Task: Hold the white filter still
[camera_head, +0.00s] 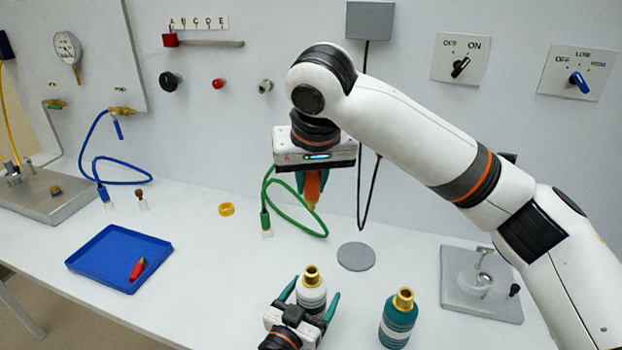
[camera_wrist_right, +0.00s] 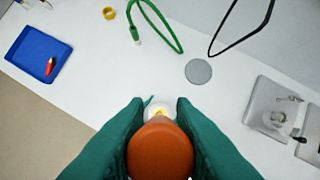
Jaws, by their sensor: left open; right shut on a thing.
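The white filter (camera_head: 312,295), with a gold top, stands upright on the bench. My left gripper (camera_head: 314,288) is open, one green finger on each side of it; I cannot tell whether either touches. My right gripper (camera_head: 311,184) is shut on an orange thing (camera_head: 312,188) with a yellowish lower end, above the bench and higher than the filter. In the right wrist view the orange thing (camera_wrist_right: 160,152) is seen end-on between the green fingers. It hides most of the white filter (camera_wrist_right: 157,111) behind it.
A teal-and-white filter (camera_head: 397,322) stands right of the white one. A grey disc (camera_head: 356,257) lies behind them. A grey plate (camera_head: 478,300) with a clear cup is at right. A blue tray (camera_head: 95,262) with a red thing is at left. A green hose (camera_head: 300,226) hangs behind.

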